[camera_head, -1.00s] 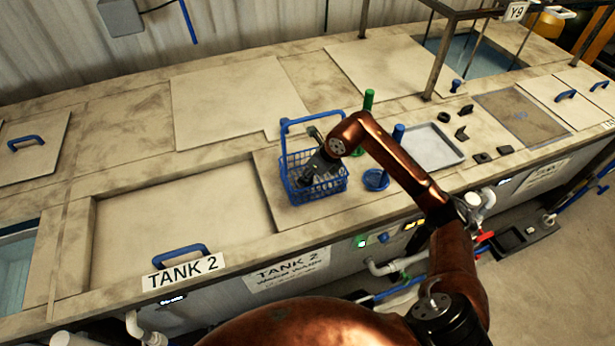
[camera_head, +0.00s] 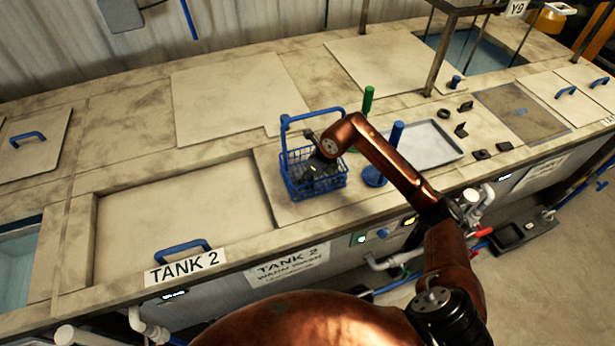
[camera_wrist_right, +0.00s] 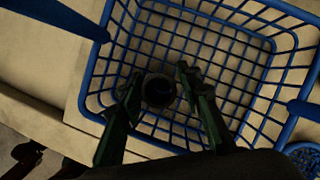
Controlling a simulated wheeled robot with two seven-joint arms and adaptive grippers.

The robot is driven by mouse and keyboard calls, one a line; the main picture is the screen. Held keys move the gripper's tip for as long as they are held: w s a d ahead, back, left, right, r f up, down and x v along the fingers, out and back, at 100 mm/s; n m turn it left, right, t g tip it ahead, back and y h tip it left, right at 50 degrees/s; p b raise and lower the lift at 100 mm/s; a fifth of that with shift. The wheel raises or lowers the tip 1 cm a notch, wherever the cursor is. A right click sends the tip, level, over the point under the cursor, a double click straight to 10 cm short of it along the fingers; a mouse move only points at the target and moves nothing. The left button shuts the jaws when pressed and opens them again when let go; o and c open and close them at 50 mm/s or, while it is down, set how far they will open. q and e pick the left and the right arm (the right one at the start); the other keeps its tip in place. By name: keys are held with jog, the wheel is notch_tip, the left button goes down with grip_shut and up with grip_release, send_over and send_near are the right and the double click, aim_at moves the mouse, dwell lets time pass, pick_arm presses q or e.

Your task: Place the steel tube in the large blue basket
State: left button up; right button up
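The large blue basket (camera_head: 292,180) stands on the bench right of the Tank 2 lid, its handle (camera_head: 312,115) raised. My right gripper (camera_head: 312,178) points down inside it. In the right wrist view the basket's mesh (camera_wrist_right: 235,60) lies below and around my right gripper (camera_wrist_right: 160,82). My left gripper is not in view.
A green post (camera_head: 367,105) and a blue post (camera_head: 395,135) on a round base stand right of the basket. Beyond are a grey tray (camera_head: 430,143) and several small dark parts (camera_head: 462,130). The Tank 2 lid (camera_head: 180,210) on the left is clear.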

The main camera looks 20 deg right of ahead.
jog(key=shift+r, duration=0.3)
jog(key=b+v, duration=0.2)
jog(key=v, duration=0.9)
jog(key=shift+s+r, duration=0.2)
jog(key=shift+r, duration=0.1)
jog(key=shift+d, duration=0.1)
dwell(0.7)
